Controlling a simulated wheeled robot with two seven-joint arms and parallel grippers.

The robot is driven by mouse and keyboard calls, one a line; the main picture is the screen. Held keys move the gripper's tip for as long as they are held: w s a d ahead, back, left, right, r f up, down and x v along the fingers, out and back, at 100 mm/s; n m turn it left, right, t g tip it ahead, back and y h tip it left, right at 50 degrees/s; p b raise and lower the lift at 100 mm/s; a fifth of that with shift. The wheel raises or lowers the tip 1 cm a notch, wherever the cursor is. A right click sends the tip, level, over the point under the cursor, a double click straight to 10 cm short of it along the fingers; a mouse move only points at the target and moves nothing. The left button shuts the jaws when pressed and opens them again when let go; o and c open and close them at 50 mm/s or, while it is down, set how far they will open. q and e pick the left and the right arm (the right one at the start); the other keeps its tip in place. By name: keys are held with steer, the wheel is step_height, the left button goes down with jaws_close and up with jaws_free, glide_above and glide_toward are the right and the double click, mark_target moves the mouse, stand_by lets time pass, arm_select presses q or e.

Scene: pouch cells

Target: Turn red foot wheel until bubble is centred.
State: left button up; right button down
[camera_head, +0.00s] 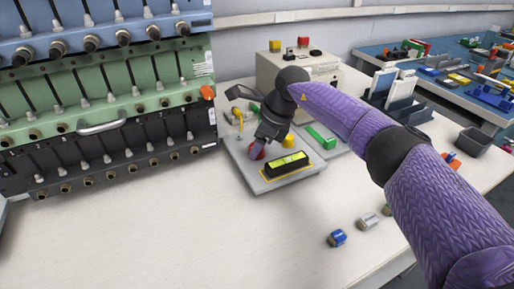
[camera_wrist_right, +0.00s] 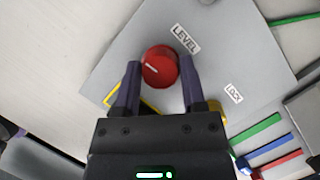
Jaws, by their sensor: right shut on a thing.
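The red foot wheel (camera_head: 257,153) stands on a grey plate (camera_head: 250,182), beside a black spirit level with a yellow-green vial (camera_head: 287,161). The bubble's position is too small to tell. In the right wrist view the wheel (camera_wrist_right: 160,66) has a white mark on top and sits by a LEVEL label (camera_wrist_right: 185,39). My right gripper (camera_head: 259,147) is shut on the wheel, one finger at each side, as its wrist view (camera_wrist_right: 160,78) also shows. In the wrist view the level is mostly hidden; part of its yellow outline shows. My left gripper is not in view.
A tall rack of blue, green and black panels (camera_head: 105,110) stands at the left. A beige box (camera_head: 305,68) with buttons stands behind the plate. Blue and grey small parts (camera_head: 338,238) lie at the front right. The table's front middle is clear.

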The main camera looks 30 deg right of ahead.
steer(key=n+b, duration=0.2)
steer(key=shift+w+f+n+g+y, duration=0.1)
steer(key=shift+f+n+g+y, duration=0.2)
steer(key=shift+g, duration=0.1)
steer(key=shift+r+n+g+b, duration=0.1)
steer(key=shift+n+g+b, duration=0.2)
steer(key=shift+n+b, duration=0.45)
steer(key=shift+r+n+b, duration=0.1)
steer(key=shift+n+b, duration=0.45)
steer(key=shift+b, duration=0.2)
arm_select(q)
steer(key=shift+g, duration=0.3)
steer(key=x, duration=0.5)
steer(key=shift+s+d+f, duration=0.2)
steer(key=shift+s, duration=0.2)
arm_select(e)
steer(key=shift+r+n+g, duration=0.1)
steer(key=shift+n+g, duration=0.2)
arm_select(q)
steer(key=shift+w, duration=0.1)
arm_select(e)
steer(key=shift+d, duration=0.1)
steer(key=shift+c, duration=2.4)
jaws_free()
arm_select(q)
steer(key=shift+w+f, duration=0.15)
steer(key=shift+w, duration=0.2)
arm_select(e)
steer(key=o, duration=0.3)
